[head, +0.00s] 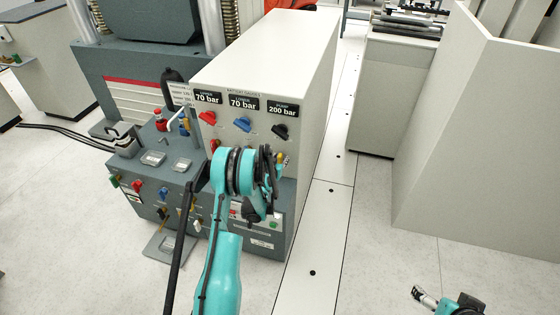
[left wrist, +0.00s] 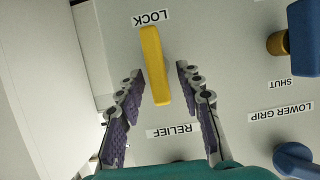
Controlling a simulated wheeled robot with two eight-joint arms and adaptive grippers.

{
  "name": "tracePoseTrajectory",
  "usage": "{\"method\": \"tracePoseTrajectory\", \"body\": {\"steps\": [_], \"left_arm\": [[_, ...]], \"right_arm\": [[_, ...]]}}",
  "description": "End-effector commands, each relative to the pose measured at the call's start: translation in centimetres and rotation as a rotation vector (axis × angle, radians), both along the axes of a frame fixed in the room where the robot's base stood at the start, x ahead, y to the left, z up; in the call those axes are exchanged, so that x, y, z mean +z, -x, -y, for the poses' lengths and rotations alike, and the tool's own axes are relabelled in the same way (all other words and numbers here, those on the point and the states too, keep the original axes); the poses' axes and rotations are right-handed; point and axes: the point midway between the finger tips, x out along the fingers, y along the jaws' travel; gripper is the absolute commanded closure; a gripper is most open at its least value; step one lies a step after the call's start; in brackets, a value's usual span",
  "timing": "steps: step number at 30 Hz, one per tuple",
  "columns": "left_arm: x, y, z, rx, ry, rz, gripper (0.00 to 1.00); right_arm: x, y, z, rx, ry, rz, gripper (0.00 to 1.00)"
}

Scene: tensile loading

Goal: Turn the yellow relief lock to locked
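The yellow relief lock (left wrist: 155,65) is a bar handle on a pale panel in the left wrist view. It runs nearly up and down the picture, slightly tilted, between an upside-down LOCK label (left wrist: 152,18) and a RELIEF label (left wrist: 170,132). My left gripper (left wrist: 158,78) is open, with one finger on each side of the handle and a visible gap to both. In the head view my left gripper (head: 265,182) is at the front of the cabinet and mostly hides the lock. My right gripper (head: 425,297) is at the lower right, too small to judge.
Blue knobs (left wrist: 303,38) marked SHUT and LOWER GRIP sit right of the lock in the wrist view. Red, blue and black knobs (head: 243,124) sit under pressure displays on the cabinet (head: 290,55). A grey valve block (head: 160,185) stands left.

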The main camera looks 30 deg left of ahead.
Motion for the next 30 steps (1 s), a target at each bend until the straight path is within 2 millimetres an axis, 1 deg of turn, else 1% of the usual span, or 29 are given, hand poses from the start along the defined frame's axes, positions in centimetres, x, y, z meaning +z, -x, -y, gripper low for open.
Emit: {"method": "tracePoseTrajectory", "body": {"steps": [7,8,9,11,12,23,30], "left_arm": [[0.03,-0.14,-0.02,0.0,0.0,0.0,0.64],[0.03,-0.13,-0.02,0.0,-0.001,0.0,0.69],[0.03,-0.13,-0.02,0.0,-0.001,0.0,0.8],[0.03,-0.13,-0.02,0.0,-0.001,0.0,0.95],[0.04,-0.12,-0.02,0.0,-0.001,0.0,1.0],[0.03,-0.1,-0.11,0.0,0.022,0.005,1.0],[0.01,-0.01,-0.43,0.001,0.135,0.033,1.0]], "right_arm": [[0.02,-0.01,0.0,0.0,0.0,0.0,0.14],[0.03,-0.02,0.0,0.0,0.0,0.0,0.14],[0.02,-0.01,0.0,0.0,0.0,0.0,0.14],[0.02,-0.01,0.0,0.0,0.0,0.0,0.14],[0.02,-0.01,0.0,0.0,0.0,0.0,0.14],[0.02,-0.01,0.0,0.0,0.0,0.0,0.14],[0.02,-0.01,0.0,0.0,0.0,0.0,0.14]]}}
